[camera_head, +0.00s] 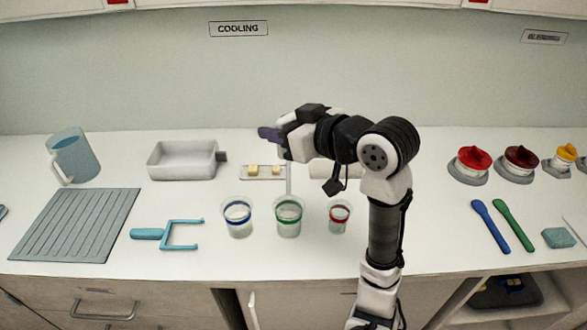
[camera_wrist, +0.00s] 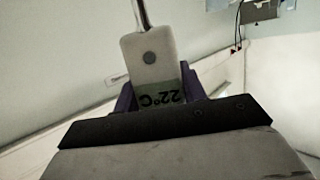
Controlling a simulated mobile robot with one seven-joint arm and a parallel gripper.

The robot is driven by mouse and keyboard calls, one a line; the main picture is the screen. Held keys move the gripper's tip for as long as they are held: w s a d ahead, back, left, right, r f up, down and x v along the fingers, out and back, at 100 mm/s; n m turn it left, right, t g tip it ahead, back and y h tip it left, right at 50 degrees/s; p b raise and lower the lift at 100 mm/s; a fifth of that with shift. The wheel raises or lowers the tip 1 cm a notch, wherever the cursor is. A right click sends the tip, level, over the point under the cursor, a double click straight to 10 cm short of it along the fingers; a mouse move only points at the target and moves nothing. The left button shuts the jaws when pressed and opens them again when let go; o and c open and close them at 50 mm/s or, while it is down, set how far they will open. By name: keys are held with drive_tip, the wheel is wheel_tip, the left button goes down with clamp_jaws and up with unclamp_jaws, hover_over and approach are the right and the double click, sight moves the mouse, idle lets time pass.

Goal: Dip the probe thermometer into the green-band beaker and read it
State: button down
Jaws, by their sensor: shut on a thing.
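My gripper (camera_head: 272,134) is above the back of the beakers, its purple fingers pointing left. In the wrist view my gripper (camera_wrist: 160,92) is shut on the probe thermometer (camera_wrist: 148,55), a pale body with a grey round button. Its green display reads 22°C, upside down in the picture. In the head view the thin stem of the probe thermometer (camera_head: 288,178) runs down, near upright, to the mouth of the green-band beaker (camera_head: 289,217). I cannot make out its tip or how deep it is. The beaker stands upright.
A blue-band beaker (camera_head: 238,218) stands close left and a red-band beaker (camera_head: 339,217) close right. Behind is a small tray (camera_head: 262,178) with yellow pieces. A turquoise fork-like tool (camera_head: 165,234) lies left. The counter's front edge is near the beakers.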

drive_tip(key=shift+r, duration=0.4)
